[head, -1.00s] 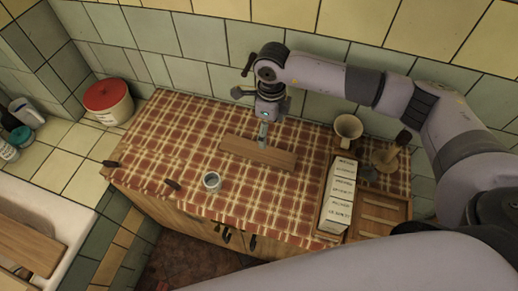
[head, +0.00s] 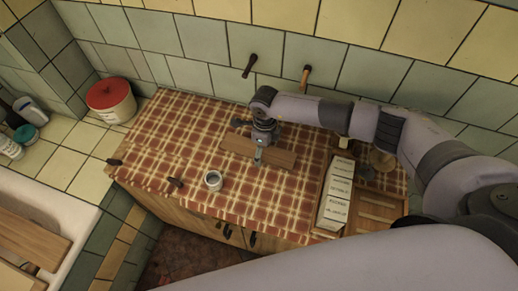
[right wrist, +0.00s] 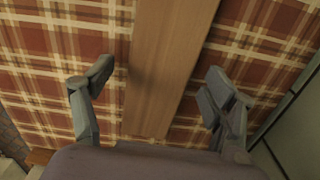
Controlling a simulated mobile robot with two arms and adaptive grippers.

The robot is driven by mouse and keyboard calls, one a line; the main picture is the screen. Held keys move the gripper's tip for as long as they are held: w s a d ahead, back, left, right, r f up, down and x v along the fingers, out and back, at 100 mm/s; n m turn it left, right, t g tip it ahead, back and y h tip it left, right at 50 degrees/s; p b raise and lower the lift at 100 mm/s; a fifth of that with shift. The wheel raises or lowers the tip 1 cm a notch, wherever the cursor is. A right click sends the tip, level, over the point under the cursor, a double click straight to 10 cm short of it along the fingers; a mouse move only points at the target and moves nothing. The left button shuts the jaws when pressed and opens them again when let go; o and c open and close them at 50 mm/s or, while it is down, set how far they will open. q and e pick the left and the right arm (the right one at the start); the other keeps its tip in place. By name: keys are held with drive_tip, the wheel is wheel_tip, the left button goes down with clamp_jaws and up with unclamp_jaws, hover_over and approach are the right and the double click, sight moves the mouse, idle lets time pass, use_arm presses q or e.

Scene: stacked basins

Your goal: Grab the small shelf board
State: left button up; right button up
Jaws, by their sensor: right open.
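The small shelf board (head: 281,155) is a plain light-brown wooden plank lying flat on the red checked counter cloth, towards the back. It also shows in the right wrist view (right wrist: 165,62), running away from me between my fingers. My right gripper (head: 258,156) is over the board, a little left of its right end. In the right wrist view my right gripper (right wrist: 161,80) is open, one finger to each side of the board. I cannot tell whether the fingers touch it or how far above the cloth they are. My left gripper is out of view.
A small round tin (head: 213,180) stands in front of the board. A long white box with labels (head: 337,194) and a wooden tray (head: 374,215) lie to the right. A red-lidded tub (head: 111,100) stands at the left. The tiled wall is close behind.

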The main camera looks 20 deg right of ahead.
drive_tip(key=c, duration=1.3)
